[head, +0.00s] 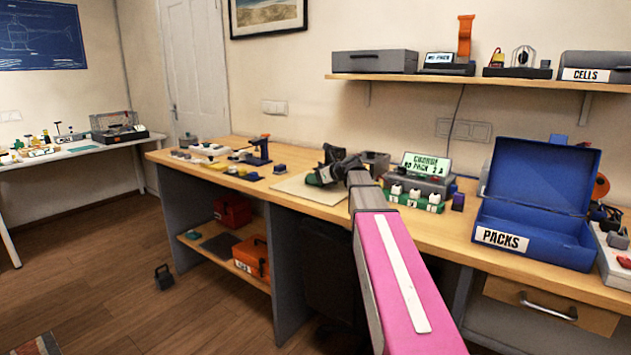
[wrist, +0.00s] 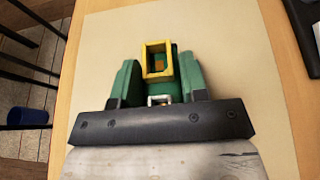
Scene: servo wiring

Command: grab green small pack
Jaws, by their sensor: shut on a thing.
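The green small pack (wrist: 172,87) has a yellow rectangular frame on its top end and shows in the wrist view between the two green fingers of my gripper (wrist: 160,82). My gripper is shut on it, with a finger against each side. Below the pack in the wrist view lies a pale cream mat; I cannot tell whether the pack touches it. In the head view my gripper (head: 322,178) is over the cream mat (head: 297,189) on the workbench, and my arm hides part of the area.
A charger with a lit screen (head: 427,164) stands right of the mat, with several green-based pieces in front. An open blue box labelled PACKS (head: 500,239) stands farther right. A blue clamp stand (head: 259,152) and small parts lie to the left. The bench's front edge is near the mat.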

